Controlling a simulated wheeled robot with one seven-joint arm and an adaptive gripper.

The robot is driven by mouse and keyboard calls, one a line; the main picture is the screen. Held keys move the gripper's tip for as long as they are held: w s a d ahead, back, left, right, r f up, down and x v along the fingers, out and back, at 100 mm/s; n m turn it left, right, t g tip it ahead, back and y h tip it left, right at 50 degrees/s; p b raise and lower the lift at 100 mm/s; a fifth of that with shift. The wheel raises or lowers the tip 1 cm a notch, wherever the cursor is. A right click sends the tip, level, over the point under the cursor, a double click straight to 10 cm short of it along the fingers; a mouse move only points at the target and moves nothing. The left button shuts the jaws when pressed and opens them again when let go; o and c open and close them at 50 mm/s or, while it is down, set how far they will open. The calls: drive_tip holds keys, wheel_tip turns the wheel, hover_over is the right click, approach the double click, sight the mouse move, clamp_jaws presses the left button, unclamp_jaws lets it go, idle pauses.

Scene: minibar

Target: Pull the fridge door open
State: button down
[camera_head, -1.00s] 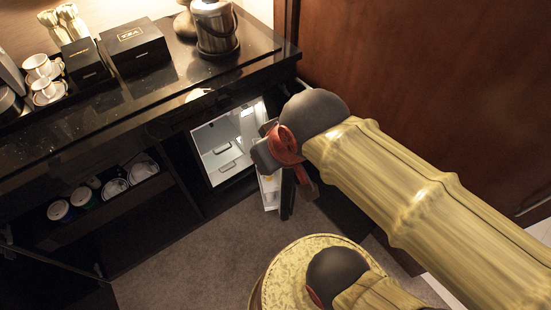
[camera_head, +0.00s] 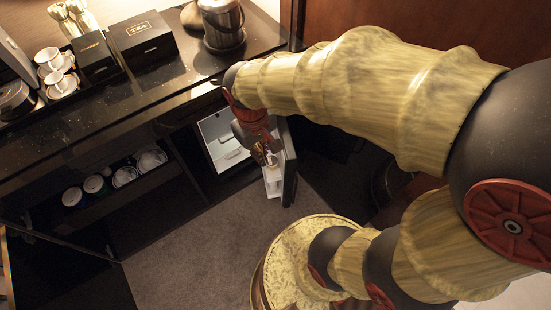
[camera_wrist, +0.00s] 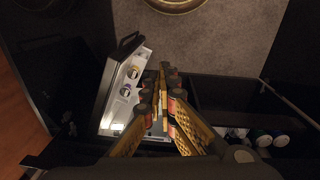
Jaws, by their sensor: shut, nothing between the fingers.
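The fridge door (camera_head: 289,178) stands partly open, swung out from the lit white fridge interior (camera_head: 219,136). Its white inner side with a shelf shows beside the gripper. In the wrist view the door's inner side (camera_wrist: 112,100) faces up with a few bottles in its rack, left of the fingers. My gripper (camera_head: 266,157) is at the fridge opening, on the inner side of the door. In the wrist view my gripper (camera_wrist: 161,92) is shut and empty, its fingers close beside the door's inner shelf. Whether they touch the door I cannot tell.
The dark counter (camera_head: 115,100) above holds boxes, cups and a metal ice bucket (camera_head: 222,25). An open shelf with cups (camera_head: 122,175) is left of the fridge. A brown wood panel (camera_head: 335,20) stands at the right. The carpet (camera_head: 210,240) before the fridge is clear.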

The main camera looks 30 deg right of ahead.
drive_tip(key=w+d+f+n+g+h+p, duration=0.1)
drive_tip(key=w+d+f+n+p, duration=0.1)
drive_tip(key=w+f+n, duration=0.45)
drive_tip(key=w+d+f+n+h+p, duration=0.1)
drive_tip(key=w+f+n+p, duration=0.15)
drive_tip(key=f, duration=0.65)
drive_tip(key=w+d+f+n+g+h+p, duration=0.1)
drive_tip(key=w+d+f+n, duration=0.15)
drive_tip(key=w+f, duration=0.35)
drive_tip(key=s+d+f+b, duration=0.4)
drive_tip(key=d+f+b, duration=0.1)
drive_tip(key=f, duration=0.5)
drive_tip(key=shift+d+f+n, duration=0.15)
drive_tip(key=shift+d+n, duration=0.3)
drive_tip(key=shift+d, duration=0.15)
